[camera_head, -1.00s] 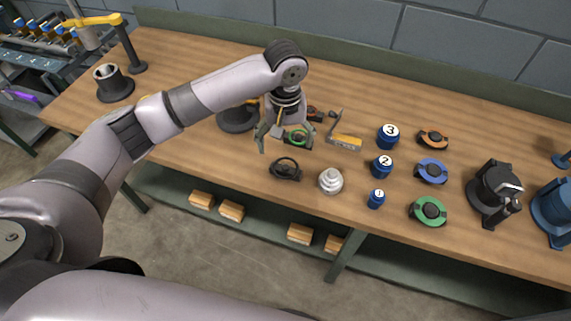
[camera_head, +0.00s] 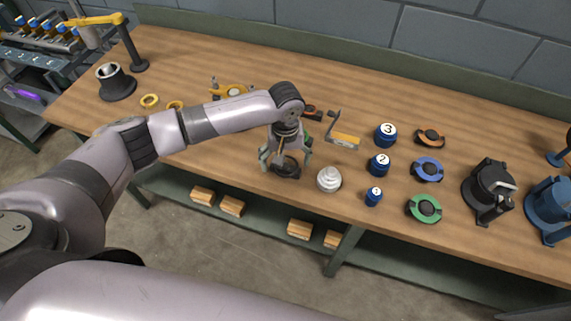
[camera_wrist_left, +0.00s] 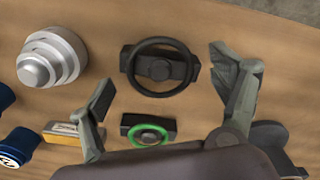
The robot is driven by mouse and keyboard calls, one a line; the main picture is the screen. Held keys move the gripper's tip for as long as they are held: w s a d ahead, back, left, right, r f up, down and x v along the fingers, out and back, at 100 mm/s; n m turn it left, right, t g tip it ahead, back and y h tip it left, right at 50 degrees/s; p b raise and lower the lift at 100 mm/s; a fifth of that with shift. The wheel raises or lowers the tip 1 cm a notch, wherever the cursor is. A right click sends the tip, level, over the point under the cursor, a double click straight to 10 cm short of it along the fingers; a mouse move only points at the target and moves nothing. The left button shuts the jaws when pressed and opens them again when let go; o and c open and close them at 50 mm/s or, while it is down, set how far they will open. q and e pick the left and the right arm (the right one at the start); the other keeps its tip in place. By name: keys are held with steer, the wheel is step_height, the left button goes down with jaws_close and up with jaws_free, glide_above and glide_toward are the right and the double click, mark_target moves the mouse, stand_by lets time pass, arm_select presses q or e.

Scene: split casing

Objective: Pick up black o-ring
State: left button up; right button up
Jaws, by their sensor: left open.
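The black o-ring (camera_wrist_left: 131,66) lies on a dark holder (camera_wrist_left: 160,70) on the table. It shows whole in the left wrist view, ahead of my left gripper (camera_wrist_left: 162,88) and between the lines of its fingers. In the head view the black o-ring (camera_head: 286,172) is partly hidden behind my left gripper (camera_head: 285,163). The gripper is open and empty, with its fingers spread to either side of the ring; I cannot tell how high above it they are. My right gripper is not in view.
A green ring on a dark holder (camera_wrist_left: 148,131) and a yellow-grey block (camera_wrist_left: 62,133) lie close by. Blue numbered cylinders (camera_head: 379,165) stand further right. The table's front edge is near.

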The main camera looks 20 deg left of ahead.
arm_select(q)
steer(key=shift+f+p, duration=0.25)
steer(key=shift+p, duration=0.15)
stand_by(0.4)
steer(key=c, duration=0.8)
